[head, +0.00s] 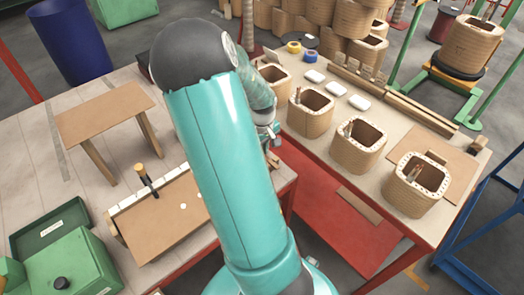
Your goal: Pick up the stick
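My teal arm fills the middle of the head view and hides part of both tables. Part of my gripper (271,131) shows past the arm's right side, close to the left edge of the right table. Its fingers are too hidden to tell open from shut. Long wooden strips (422,112) lie along the back of the right table. Thin stick-like pieces stand in the openings of some coils, such as the front right coil (415,200). I cannot tell which piece is the stick.
Several tan coils, one of them in the middle (358,157), stand on the right table (385,226). White blocks (336,89) and tape rolls lie behind them. The left table (95,190) holds a small wooden stand (105,112), a brown board (172,212) and a green box (75,268).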

